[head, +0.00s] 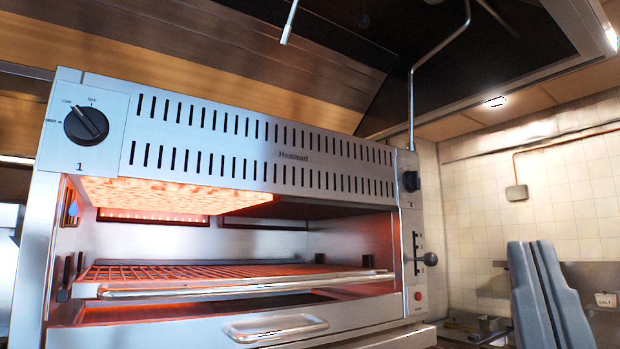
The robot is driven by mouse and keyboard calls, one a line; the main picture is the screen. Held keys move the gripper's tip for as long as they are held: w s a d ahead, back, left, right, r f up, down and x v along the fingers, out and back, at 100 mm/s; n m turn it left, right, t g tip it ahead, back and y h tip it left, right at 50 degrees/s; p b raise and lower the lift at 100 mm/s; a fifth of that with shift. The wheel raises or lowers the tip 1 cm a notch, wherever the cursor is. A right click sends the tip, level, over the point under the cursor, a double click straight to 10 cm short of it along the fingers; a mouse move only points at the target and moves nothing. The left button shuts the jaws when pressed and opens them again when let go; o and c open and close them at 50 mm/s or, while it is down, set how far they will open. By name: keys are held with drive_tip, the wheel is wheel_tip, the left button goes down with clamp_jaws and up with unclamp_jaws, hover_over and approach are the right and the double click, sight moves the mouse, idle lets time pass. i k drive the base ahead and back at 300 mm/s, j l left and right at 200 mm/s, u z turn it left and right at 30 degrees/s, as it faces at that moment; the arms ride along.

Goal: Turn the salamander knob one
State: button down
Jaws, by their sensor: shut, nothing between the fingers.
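Knob one (86,124) is a round black knob at the upper left of the steel salamander grill (265,145) in the head view, with a "1" below it. Marks around it include LOW and OFF. Its ridge slants from upper left to lower right, its upper end toward LOW. The left heating element (175,194) glows orange; the right part of the roof is dark. My gripper (535,244) shows at the lower right as two blue-grey fingers pointing up, shut and empty. It is far to the right of knob one and apart from the grill.
A second black knob (411,181) and a ball-ended lever (429,259) are on the grill's right side. A wire rack (220,275) sits inside, above a tray handle (275,327). A hood (200,60) hangs overhead. The space before the grill's face looks clear.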

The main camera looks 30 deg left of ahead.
sight(87, 126)
drive_tip(key=u, duration=1.65)
